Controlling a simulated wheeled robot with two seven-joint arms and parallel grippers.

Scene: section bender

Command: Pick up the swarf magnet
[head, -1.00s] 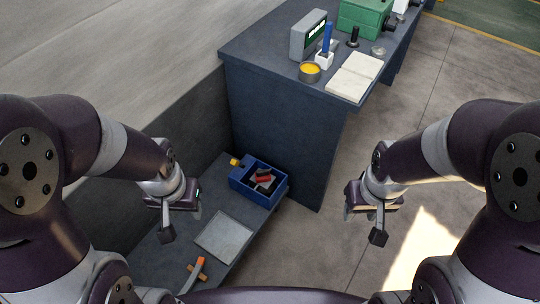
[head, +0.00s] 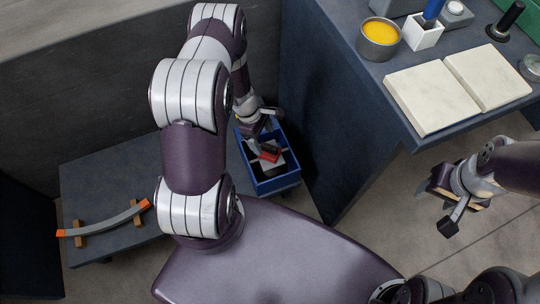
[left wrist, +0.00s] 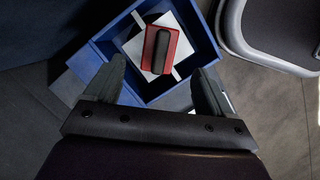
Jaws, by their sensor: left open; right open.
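The swarf magnet, a red block with a dark rounded handle on top (left wrist: 161,50), lies in a blue open box (left wrist: 206,42) on a pale sheet. In the head view the magnet (head: 270,153) shows in the box (head: 277,187), partly behind my left gripper. My left gripper (head: 262,135) is over the box, open and empty. In the left wrist view its fingers (left wrist: 160,72) are spread apart, with the magnet ahead of the gap between them. My right gripper (head: 438,203) is open and empty at the right, away from the box.
The box stands on a low dark bench (head: 100,180), close to the tall cabinet (head: 350,130). A curved bar with orange ends (head: 110,221) rests on wooden blocks at the bench's left.

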